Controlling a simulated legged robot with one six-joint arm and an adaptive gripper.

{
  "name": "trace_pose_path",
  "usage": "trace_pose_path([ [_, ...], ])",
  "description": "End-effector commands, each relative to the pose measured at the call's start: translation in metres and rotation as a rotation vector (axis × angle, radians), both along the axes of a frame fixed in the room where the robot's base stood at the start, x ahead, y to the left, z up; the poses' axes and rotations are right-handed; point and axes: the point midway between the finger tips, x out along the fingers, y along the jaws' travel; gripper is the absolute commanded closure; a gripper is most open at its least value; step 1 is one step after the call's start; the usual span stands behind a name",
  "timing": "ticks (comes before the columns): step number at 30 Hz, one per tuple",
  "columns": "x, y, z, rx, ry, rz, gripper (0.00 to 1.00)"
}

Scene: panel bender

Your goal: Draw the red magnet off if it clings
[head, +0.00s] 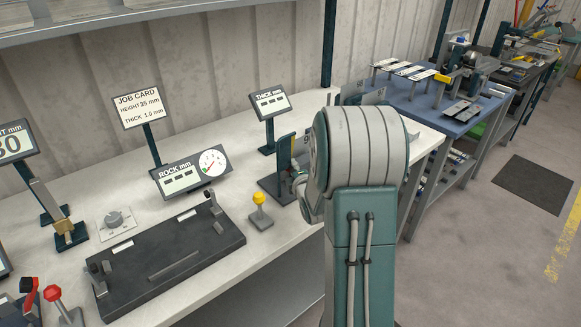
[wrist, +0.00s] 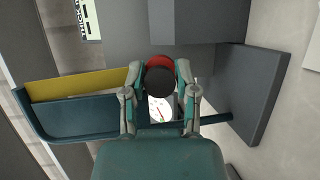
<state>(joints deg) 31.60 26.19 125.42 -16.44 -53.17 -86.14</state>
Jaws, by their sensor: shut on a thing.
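In the wrist view my gripper (wrist: 160,88) is shut on a round thing between its fingertips. It shows a red rim, the red magnet (wrist: 159,62), with a dark round face (wrist: 159,80) in front of it. A dark grey block (wrist: 202,20) stands just beyond the magnet; I cannot tell whether the magnet touches it. A small white dial (wrist: 160,109) shows between the fingers.
A teal frame with a yellow strip (wrist: 78,84) lies left of the fingers, and a grey plate (wrist: 262,95) stands right. In the head view, the bench holds a black fixture (head: 170,264), a yellow-topped knob (head: 259,200) and the rock display (head: 193,173). A blue table (head: 440,98) stands beyond.

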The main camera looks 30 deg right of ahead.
Motion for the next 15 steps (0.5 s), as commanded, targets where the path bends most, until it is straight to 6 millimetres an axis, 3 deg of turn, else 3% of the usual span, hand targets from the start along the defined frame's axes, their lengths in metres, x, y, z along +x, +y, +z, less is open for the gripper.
trace_pose_path([
  [4, -0.0131, -0.0006, -0.0023, 0.002, 0.027, -0.002, 1.0],
  [12, -0.0137, -0.0006, -0.0015, 0.003, 0.023, -0.001, 1.0],
  [13, -0.0137, -0.0006, -0.0015, 0.003, 0.022, -0.001, 0.6],
  [15, -0.0135, -0.0006, -0.0012, 0.003, 0.022, -0.001, 0.34],
])
